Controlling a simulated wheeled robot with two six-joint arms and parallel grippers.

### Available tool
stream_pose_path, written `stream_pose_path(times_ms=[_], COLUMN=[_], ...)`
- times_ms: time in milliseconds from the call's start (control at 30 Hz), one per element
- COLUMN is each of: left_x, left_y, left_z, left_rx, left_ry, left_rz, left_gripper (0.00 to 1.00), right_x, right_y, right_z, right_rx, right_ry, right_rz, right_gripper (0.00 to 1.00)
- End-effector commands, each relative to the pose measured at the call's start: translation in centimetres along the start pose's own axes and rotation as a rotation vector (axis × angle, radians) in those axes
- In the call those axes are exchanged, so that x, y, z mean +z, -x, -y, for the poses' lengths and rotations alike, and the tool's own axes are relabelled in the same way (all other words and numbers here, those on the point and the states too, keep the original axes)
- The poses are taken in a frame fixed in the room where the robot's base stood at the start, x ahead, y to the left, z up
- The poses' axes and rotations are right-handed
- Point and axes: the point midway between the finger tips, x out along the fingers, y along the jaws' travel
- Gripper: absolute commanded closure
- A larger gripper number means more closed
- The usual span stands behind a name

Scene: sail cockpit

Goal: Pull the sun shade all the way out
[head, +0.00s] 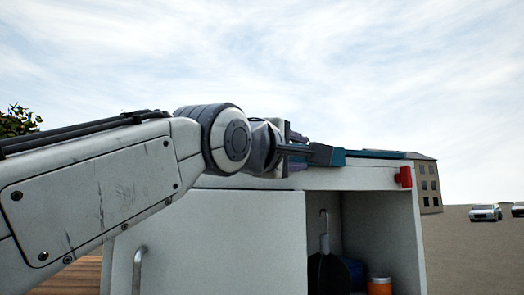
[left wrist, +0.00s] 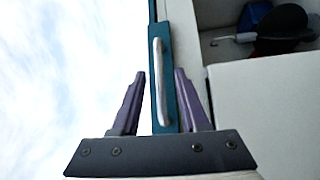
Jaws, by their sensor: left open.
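The sun shade's teal bar (head: 375,154) lies along the top edge of the white cabinet in the head view. In the left wrist view the teal bar (left wrist: 186,88) carries a pale metal handle (left wrist: 158,70). My left gripper (left wrist: 160,78) is open, its two purple fingers on either side of the handle's lower part. I cannot tell whether the fingers touch it. In the head view the left gripper (head: 307,152) is at the cabinet's top edge, partly hidden by my own wrist. The shade's cloth cannot be made out. My right gripper is not in view.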

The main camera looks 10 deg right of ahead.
Motion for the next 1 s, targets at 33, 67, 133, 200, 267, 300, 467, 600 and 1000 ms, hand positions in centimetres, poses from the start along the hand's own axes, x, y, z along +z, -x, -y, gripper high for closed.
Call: stream_pose_path(times_ms=[33, 67, 133, 200, 267, 300, 467, 600, 1000], left_x=[-0.1, 0.0, 0.0, 0.1, 0.1, 0.1, 0.1, 0.1, 0.1], left_y=[-1.1, -1.5, -2.5, -3.2, -3.6, -3.8, -4.0, -4.0, -4.0], left_z=[-0.5, -0.5, -0.4, -0.3, -0.2, -0.2, 0.0, 0.0, 0.0], left_rx=[-0.004, -0.002, -0.002, 0.0, -0.001, -0.001, 0.001, 0.001, -0.001], left_ry=[-0.001, -0.001, -0.001, -0.002, -0.002, -0.002, -0.001, -0.001, -0.001], left_rz=[0.0, 0.001, 0.001, 0.002, 0.002, 0.002, 0.002, 0.002, 0.002], left_gripper=[0.55, 0.55, 0.55, 0.55, 0.55, 0.55, 0.55, 0.55, 1.0], right_x=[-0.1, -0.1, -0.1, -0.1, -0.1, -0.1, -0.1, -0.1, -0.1], right_y=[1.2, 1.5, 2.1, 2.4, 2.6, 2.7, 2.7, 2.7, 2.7], right_z=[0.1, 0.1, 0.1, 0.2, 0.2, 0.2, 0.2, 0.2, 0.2], right_rx=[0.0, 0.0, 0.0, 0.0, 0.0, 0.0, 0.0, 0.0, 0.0], right_ry=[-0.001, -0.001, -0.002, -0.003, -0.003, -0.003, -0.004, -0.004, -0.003], right_rz=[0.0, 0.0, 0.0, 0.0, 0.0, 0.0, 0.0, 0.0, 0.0], right_gripper=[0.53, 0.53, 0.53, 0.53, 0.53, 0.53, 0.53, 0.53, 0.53])
